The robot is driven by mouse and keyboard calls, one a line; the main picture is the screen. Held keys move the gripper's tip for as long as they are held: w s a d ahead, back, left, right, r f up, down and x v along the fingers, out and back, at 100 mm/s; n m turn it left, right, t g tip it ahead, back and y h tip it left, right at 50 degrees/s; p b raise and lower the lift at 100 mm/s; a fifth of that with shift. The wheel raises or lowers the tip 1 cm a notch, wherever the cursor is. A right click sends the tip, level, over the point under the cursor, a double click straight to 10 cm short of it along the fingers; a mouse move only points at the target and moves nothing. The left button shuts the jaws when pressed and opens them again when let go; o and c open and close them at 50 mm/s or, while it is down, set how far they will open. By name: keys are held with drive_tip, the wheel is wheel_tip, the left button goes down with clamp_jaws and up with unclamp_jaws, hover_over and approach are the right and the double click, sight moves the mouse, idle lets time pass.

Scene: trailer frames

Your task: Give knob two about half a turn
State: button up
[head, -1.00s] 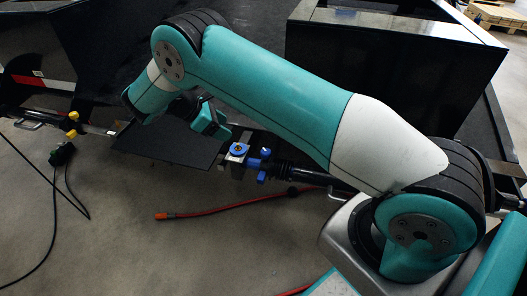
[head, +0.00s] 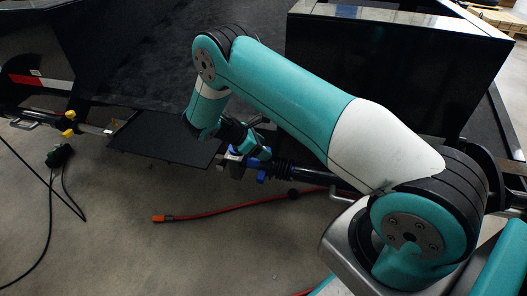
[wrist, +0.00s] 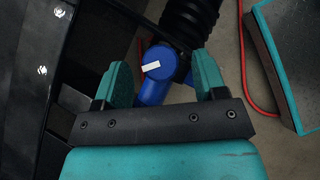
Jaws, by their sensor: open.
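A blue knob (wrist: 157,62) with a white bar across its face shows in the wrist view, joined to a blue body (wrist: 150,91). No number is readable, so I cannot tell whether it is knob two. My gripper (wrist: 163,66) is open, with one teal finger on each side of the knob and visible gaps between. In the head view my gripper (head: 256,142) is over the blue fittings and partly hides them. Some blue (head: 235,154) shows left of it, and another blue part (head: 261,176) shows below it.
A black ribbed boot (head: 290,168) on the drawbar lies right of the fittings, close beyond the knob in the wrist view. A black plate (head: 165,137) is to the left. A red cable (head: 225,210) lies on the open floor in front.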

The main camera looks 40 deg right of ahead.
drive_tip(key=shift+s+d+f, duration=0.15)
drive_tip(key=shift+d+f, duration=0.25)
drive_tip(key=shift+f, duration=0.05)
drive_tip(key=c, duration=0.9)
drive_tip(key=m+g+y, duration=0.1)
drive_tip(key=m, duration=0.1)
drive_tip(key=m+g+y, duration=0.1)
drive_tip(key=m+g, duration=0.1)
drive_tip(key=shift+w+d+m, duration=0.1)
drive_tip(key=shift+w+m, duration=0.1)
drive_tip(key=shift+m, duration=0.2)
drive_tip(key=o, duration=0.9)
drive_tip(key=shift+r, duration=0.15)
